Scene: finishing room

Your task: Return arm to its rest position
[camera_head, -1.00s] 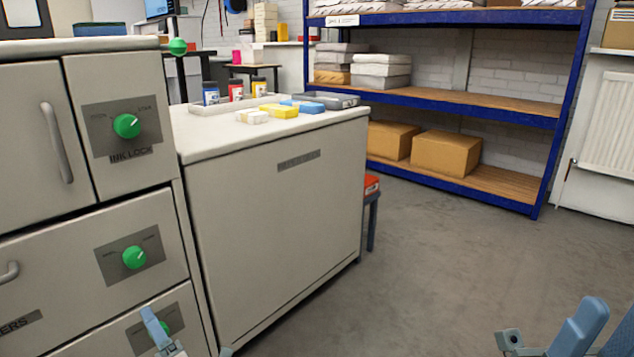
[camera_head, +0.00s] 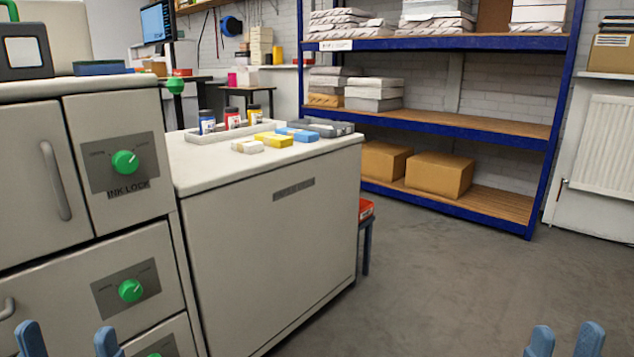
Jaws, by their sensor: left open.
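My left gripper (camera_head: 68,342) shows at the bottom left edge, in front of the grey drawers. Its two blue fingers point up and stand apart, with nothing between them. My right gripper (camera_head: 565,342) shows at the bottom right edge over bare floor. Its two blue fingers are also apart and empty. Only the finger ends of both grippers are in view; the rest of both arms is cut off below the frame.
The grey cabinet with green knobs (camera_head: 124,163) stands close at left. Beside it, a lower counter (camera_head: 262,260) bears bottles, a tray and small boxes. A blue-framed shelf (camera_head: 450,120) stands behind. The floor (camera_head: 430,290) at right is clear.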

